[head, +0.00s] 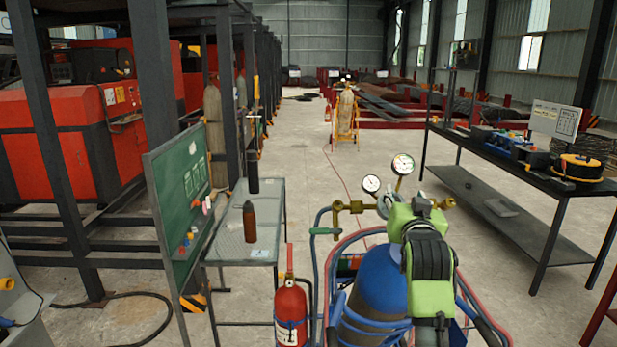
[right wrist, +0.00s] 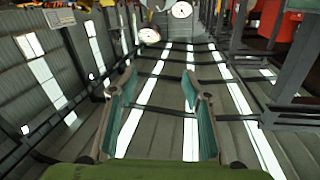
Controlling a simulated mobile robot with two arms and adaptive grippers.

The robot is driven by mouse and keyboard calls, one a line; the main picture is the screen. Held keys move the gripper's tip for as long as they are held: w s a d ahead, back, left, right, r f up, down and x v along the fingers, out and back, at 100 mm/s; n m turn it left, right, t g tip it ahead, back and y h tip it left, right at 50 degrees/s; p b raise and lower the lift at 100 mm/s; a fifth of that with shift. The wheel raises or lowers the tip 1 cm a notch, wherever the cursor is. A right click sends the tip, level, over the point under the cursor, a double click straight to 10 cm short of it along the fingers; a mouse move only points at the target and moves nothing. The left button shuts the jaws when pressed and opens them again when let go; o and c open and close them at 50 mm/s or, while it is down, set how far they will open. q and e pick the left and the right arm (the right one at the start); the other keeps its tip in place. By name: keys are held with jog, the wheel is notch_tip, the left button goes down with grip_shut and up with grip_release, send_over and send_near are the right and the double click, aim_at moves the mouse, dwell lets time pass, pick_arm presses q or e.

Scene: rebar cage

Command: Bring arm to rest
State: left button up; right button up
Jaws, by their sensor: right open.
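My right gripper (head: 424,212), green and black, stands in front of the blue gas cylinder (head: 380,282) and hides part of it. In the right wrist view its two fingers (right wrist: 160,82) are spread apart with nothing between them. Two round pressure gauges (head: 389,176) on a brass regulator show just behind and left of the gripper in the head view. They also show at the top of the right wrist view (right wrist: 165,22). I cannot tell whether the gripper touches the regulator. My left gripper is in neither view.
A red fire extinguisher (head: 290,312) stands left of the cylinder. Blue and red hoses surround the cylinder. A metal table (head: 270,215) and green board (head: 180,190) are left; a dark workbench (head: 510,168) is right. The floor between them is mostly clear.

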jog(key=s+f+n+g, duration=0.1)
jog(key=s+f+g, duration=0.1)
jog(key=s+f, duration=0.65)
jog(key=s+d+f+n+g+y, duration=0.1)
jog(key=s+f+g, duration=0.3)
jog(key=f, duration=0.7)
jog(key=s+f+n+g, duration=0.1)
jog(key=s+f, duration=0.7)
jog(key=f, duration=0.2)
jog(key=s+a+f+n+g+y, duration=0.1)
jog(key=s+f+g, duration=0.4)
jog(key=s, duration=0.9)
jog(key=s+a+f+n+g+y, duration=0.15)
jog(key=s+f, duration=0.55)
jog(key=s, duration=0.8)
notch_tip(320, 180, down, 28)
jog(key=s+g+b, duration=0.2)
pick_arm(q)
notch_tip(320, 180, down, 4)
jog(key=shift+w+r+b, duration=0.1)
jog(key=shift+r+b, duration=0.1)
jog(key=shift+b, duration=0.65)
pick_arm(e)
jog(key=s+d+f+g, duration=0.1)
jog(key=s+d+f, duration=0.1)
jog(key=s+f, duration=1.5)
jog(key=shift+d+f+h, duration=0.3)
jog(key=shift+f+h, duration=0.05)
jog(key=shift+f, duration=0.05)
